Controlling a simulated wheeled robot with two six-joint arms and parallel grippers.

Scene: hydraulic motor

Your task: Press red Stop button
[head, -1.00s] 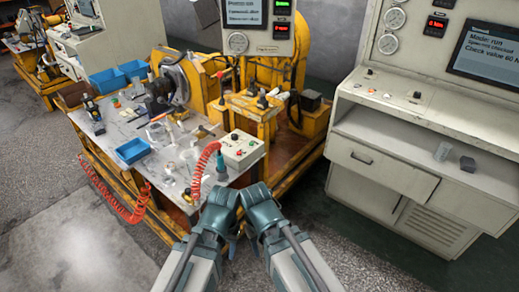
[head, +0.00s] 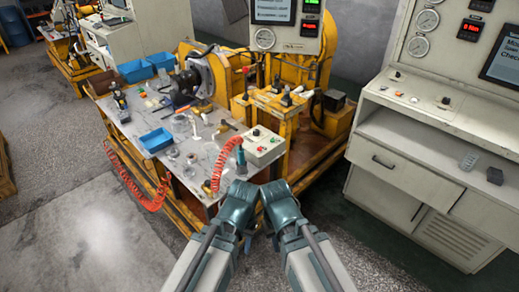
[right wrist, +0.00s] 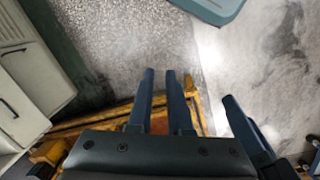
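A pale control box (head: 264,147) with a dark knob and small red and green buttons stands on the near right corner of the workbench. Its small red button (head: 275,139) is on the top face; its label is too small to read. My right gripper points down beyond its teal wrist in the head view, its tips hidden.
The metal workbench (head: 150,124) holds blue trays, tools and a red coiled hose (head: 216,172). A grey cabinet console (head: 425,110) with gauges, small buttons and a screen stands at the right. Open floor (head: 80,210) lies at the left, with a narrow strip between bench and console.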

